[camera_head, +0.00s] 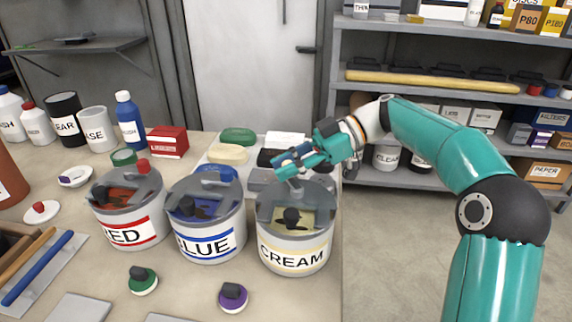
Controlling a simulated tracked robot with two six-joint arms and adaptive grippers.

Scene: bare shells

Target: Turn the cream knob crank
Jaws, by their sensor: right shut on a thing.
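The cream can (291,262), labelled CREAM, stands upright near the right edge of the table. My right gripper (287,167) reaches in from the right, above the back of this lid. It is shut on the crank's knob, which the fingers mostly hide. My left gripper is not in view.
The blue can (205,243) and the red can (128,235) stand close on the left, with similar lids. A green knob (142,281) and a purple knob (232,297) lie in front. Sanding blocks and a grey tray sit behind. Shelves (450,88) stand at the back right.

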